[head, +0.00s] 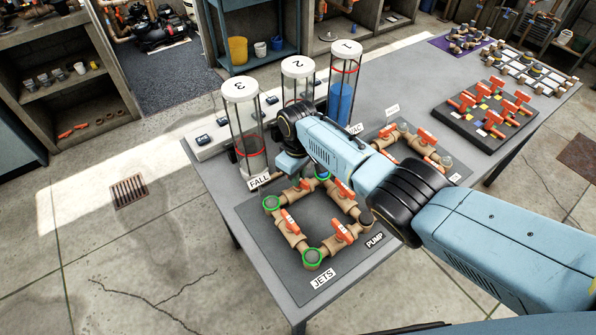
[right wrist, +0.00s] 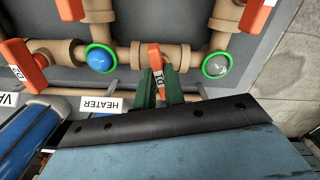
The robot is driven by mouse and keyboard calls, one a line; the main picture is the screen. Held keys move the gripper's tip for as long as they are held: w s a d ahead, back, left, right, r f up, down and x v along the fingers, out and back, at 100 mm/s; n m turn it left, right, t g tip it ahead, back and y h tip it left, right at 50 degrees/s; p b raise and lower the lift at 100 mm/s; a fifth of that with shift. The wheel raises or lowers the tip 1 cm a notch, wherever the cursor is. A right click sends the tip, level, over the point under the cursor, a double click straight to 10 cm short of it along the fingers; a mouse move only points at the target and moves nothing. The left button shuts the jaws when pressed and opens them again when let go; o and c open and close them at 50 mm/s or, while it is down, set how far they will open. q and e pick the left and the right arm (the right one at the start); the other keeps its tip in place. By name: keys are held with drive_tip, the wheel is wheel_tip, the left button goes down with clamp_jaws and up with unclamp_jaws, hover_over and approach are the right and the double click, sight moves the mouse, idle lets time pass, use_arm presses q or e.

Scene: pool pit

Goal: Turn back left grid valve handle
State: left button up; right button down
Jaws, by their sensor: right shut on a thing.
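The pipe grid stands on a dark board (head: 325,278) on the table, with orange-handled valves and green-ringed corners. My right gripper (head: 292,170) reaches over its back left side in the head view and hides most of that valve. In the right wrist view, my right gripper (right wrist: 161,92) has its green fingers shut on the orange back left valve handle (right wrist: 154,62), one on each side. This handle lies across its tan pipe, between a blue-centred corner (right wrist: 101,59) and a grey-centred corner (right wrist: 217,65). My left gripper is out of view.
Clear tube 3 (head: 244,125) stands close behind the gripper, beside tubes 2 and 1. Other handles, such as the left one (head: 288,221) and front one (head: 342,232), sit close by. A second valve board (head: 487,142) is farther right. Bare table (head: 220,193) lies left of the grid.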

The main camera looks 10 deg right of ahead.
drive_tip(key=shift+m+p, duration=0.4)
drive_tip(key=shift+m, duration=1.2)
drive_tip(key=c, duration=1.5)
unclamp_jaws()
drive_tip(key=shift+r, duration=0.1)
drive_tip(key=shift+r, duration=0.3)
wheel_tip(320, 180, up, 13)
drive_tip(key=p, duration=0.2)
drive_tip(key=shift+f+p, duration=0.2)
drive_tip(key=shift+p, duration=0.2)
